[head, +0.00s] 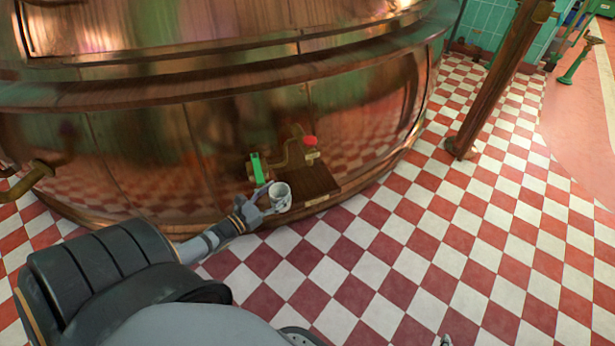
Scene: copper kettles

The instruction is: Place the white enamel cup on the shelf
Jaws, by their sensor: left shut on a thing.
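The white enamel cup (281,191) is upright, with its open mouth facing up. My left gripper (268,200) is shut on the cup from its left side, and its fingers hide part of the cup wall. The shelf (314,182) is a small brown wooden ledge on the front of the copper kettle. The cup appears in front of the shelf's left part; I cannot tell whether it touches it. A small grey tip at the bottom edge may be my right gripper (446,341), too little of it to show its state.
The copper kettle (130,140) fills the upper left. A tap with a green handle (257,168) and a red knob (310,141) are close by the shelf. A brown post (495,85) stands at the right. The checkered floor (420,250) is clear.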

